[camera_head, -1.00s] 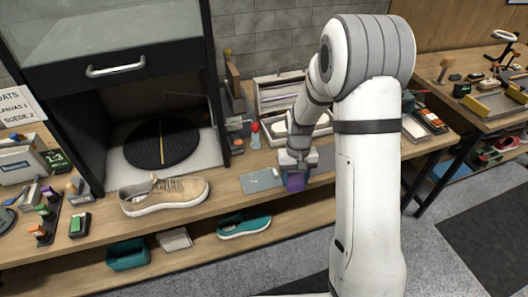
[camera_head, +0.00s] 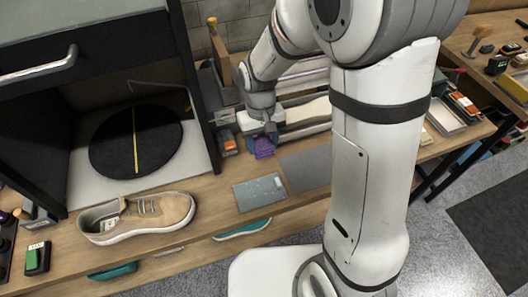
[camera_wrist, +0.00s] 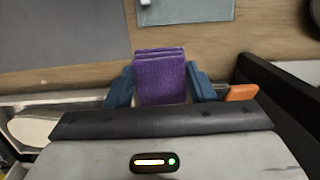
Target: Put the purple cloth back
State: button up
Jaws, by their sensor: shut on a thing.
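The purple cloth (camera_head: 264,147) is a folded, block-like bundle at the end of my arm in the head view. My gripper (camera_wrist: 162,84) is shut on it, with a blue finger on each side of the cloth in the wrist view, where the purple cloth (camera_wrist: 160,72) fills the gap between them. In the head view the gripper (camera_head: 261,134) is near the back of the bench, by the tray and small items. Whether the cloth touches the bench beneath it I cannot tell.
A grey-green mat (camera_head: 260,192) and a darker grey mat (camera_head: 306,168) lie on the bench in front. A tan sneaker (camera_head: 138,217) stands at left, before the booth with a round black turntable (camera_head: 136,142). An orange-ended item (camera_wrist: 242,92) is close beside my right finger.

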aim_at(263, 164)
jog(key=shift+f, duration=2.85)
jog(key=shift+f, duration=0.25)
jog(key=o, duration=0.9)
jog(key=shift+r, duration=0.1)
jog(key=shift+o, duration=0.2)
jog(key=shift+r, duration=0.1)
